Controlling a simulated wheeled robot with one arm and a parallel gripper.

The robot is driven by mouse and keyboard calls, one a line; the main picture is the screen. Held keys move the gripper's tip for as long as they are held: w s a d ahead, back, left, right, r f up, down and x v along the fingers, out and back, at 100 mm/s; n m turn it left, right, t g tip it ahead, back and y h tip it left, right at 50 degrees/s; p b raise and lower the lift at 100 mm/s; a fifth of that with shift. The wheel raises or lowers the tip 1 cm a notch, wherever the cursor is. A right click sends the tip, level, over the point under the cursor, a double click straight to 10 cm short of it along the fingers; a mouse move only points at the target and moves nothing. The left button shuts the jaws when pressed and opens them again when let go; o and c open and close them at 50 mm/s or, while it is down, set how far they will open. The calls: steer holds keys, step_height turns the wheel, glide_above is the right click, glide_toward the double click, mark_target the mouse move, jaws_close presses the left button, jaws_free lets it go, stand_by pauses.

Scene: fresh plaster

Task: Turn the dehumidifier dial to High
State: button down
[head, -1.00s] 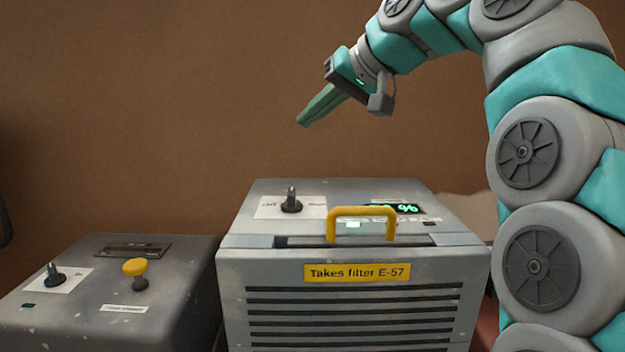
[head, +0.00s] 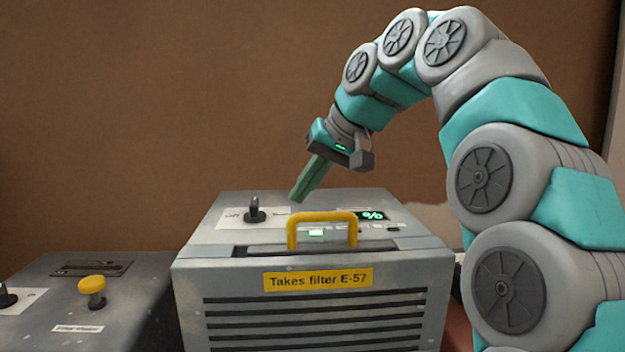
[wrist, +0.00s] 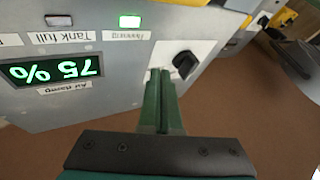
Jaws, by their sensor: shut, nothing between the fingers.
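The dehumidifier (head: 317,308) is a grey box with a yellow handle and a yellow "Takes filter E-57" label. Its black dial (head: 255,211) stands on a white plate on the top panel; the plate's lettering is too small to read surely. The dial (wrist: 185,65) also shows in the wrist view, just right of my fingertips, with a small gap seen between them. My gripper (head: 299,196) is shut and empty, pointing down, to the right of the dial in the head view. Its green fingers show in the wrist view (wrist: 162,76).
The yellow handle (head: 322,217) rises at the panel's front edge. The display (wrist: 55,69) reads 75 %, near a lit "Running" lamp (wrist: 130,21). A second grey machine (head: 120,300) with a yellow knob (head: 91,285) stands at left. A brown wall is behind.

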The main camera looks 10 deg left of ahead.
mark_target(261, 215)
steer(key=x, duration=0.2)
steer(key=shift+a+f, duration=0.15)
steer(key=shift+f, duration=0.1)
steer(key=shift+s+a, duration=0.25)
steer(key=shift+a, duration=0.95)
steer(key=shift+s+a, duration=0.15)
steer(key=shift+a, duration=0.6)
